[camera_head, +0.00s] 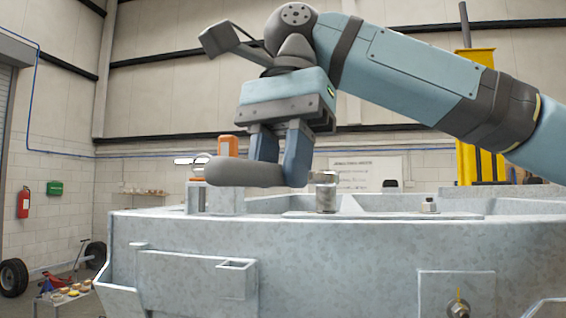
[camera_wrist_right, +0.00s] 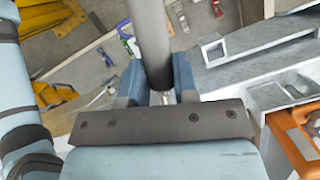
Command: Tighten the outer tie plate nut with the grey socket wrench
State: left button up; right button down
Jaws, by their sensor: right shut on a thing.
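My right gripper (camera_head: 281,160) is shut on the thick dark grey handle of the socket wrench (camera_head: 235,173), which lies about level above the metal frame. In the right wrist view, the handle (camera_wrist_right: 150,35) runs up from between the fingers (camera_wrist_right: 158,82). A shiny metal cylinder with a wider top (camera_head: 325,193) stands upright just right of the fingers. It looks like the wrench's socket end, but the link to the handle is hidden. It stands at the left end of the tie plate (camera_head: 380,214); any nut under it is hidden.
An orange-topped object (camera_head: 228,145) stands behind the handle; orange also shows in the wrist view (camera_wrist_right: 295,140). The galvanized frame (camera_head: 330,250) has raised edges and a small open pocket (camera_head: 237,265). The air above the plate's right part is clear up to my arm.

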jog(key=shift+w+a+m, duration=0.25)
jog(key=shift+a+m, duration=0.4)
jog(key=shift+m, duration=0.05)
pick_arm(q)
jog(key=shift+s+d, duration=0.1)
jog(key=shift+s, duration=0.1)
pick_arm(e)
jog(key=shift+w+a, duration=0.1)
pick_arm(q)
jog(key=shift+s, duration=0.15)
pick_arm(e)
jog(key=shift+w+a+m+t+y, duration=0.35)
jog(key=shift+a+m, duration=0.3)
jog(key=shift+m, duration=0.35)
pick_arm(q)
jog(key=shift+r, duration=0.1)
pick_arm(e)
jog(key=shift+w+a+m, duration=0.55)
jog(key=shift+m, duration=0.35)
